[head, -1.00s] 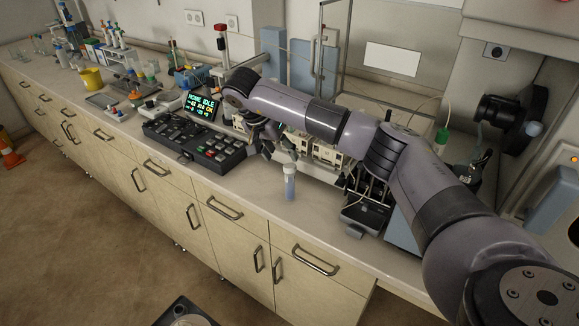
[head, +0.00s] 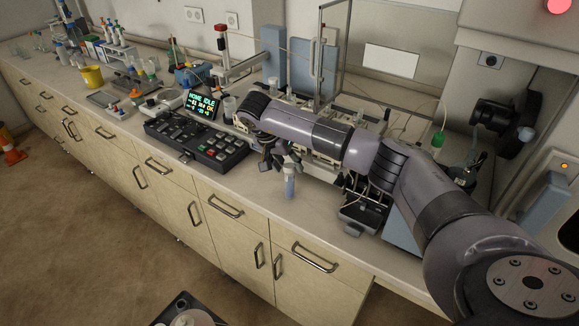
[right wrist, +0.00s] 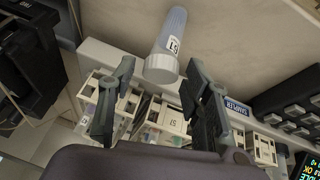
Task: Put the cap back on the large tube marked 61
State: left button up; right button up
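The large tube (head: 290,188) stands upright on the counter near its front edge, its top hidden by my right gripper (head: 281,163). The right wrist view shows the clear tube (right wrist: 171,30) with a label reading 61 upside down. A whitish cap (right wrist: 161,69) is at the tube's near end; I cannot tell how firmly it sits. My right gripper (right wrist: 160,66) is open, with one finger on each side of the cap and gaps between. My left gripper is not in view.
A black keypad panel (head: 198,143) with a lit display (head: 201,106) stands left of the tube. A black device (head: 362,215) stands to the right, and white sample racks (right wrist: 173,122) lie behind. The counter front (head: 240,184) around the tube is clear.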

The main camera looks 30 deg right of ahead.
jog(key=c, duration=0.5)
notch_tip(320, 180, up, 11)
jog(key=b, duration=0.3)
notch_tip(320, 180, up, 9)
send_over(287, 166)
jog(key=shift+s+p, duration=0.1)
jog(key=shift+p, duration=0.35)
